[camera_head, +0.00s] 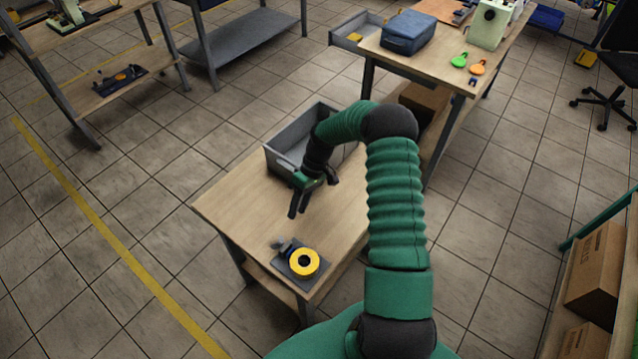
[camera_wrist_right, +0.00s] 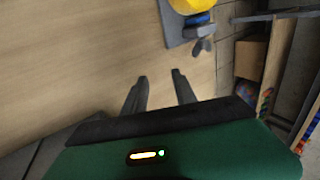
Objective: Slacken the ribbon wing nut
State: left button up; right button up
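The ribbon holder is a dark plate (camera_head: 284,262) near the front corner of the wooden table, with a yellow ribbon roll (camera_head: 304,262) on it. A small dark wing nut (camera_head: 279,244) shows at its left side. In the right wrist view the wing nut (camera_wrist_right: 203,47) sticks out at the upper right, below the yellow roll (camera_wrist_right: 190,5) and a blue part (camera_wrist_right: 198,20). My right gripper (camera_head: 298,213) points down above the table, behind and apart from the holder. Its two fingers (camera_wrist_right: 160,77) are spread with bare tabletop between them. My left gripper is not in view.
A grey open bin (camera_head: 285,160) stands at the back of the table (camera_head: 240,205), close behind my right gripper. The tabletop between gripper and holder is clear. Another table on the upper right holds a blue case (camera_head: 409,32).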

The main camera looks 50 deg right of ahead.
jog(key=d, duration=0.4)
jog(key=shift+w+d+r+b, duration=0.1)
jog(key=shift+d+r+b, duration=0.25)
jog(key=shift+d, duration=0.35)
jog(key=shift+w+d+r+b, duration=0.1)
jog(key=shift+d+b, duration=0.3)
jog(key=shift+d, duration=0.25)
jog(key=d+b, duration=0.1)
jog(key=d, duration=0.2)
jog(key=shift+w+d+r, duration=0.1)
jog(key=shift+d+r, duration=0.15)
jog(key=shift+d, duration=0.15)
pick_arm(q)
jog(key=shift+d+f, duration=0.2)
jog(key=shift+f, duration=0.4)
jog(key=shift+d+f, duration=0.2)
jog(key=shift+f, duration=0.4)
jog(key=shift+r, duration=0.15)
pick_arm(e)
jog(key=shift+a+r, duration=0.1)
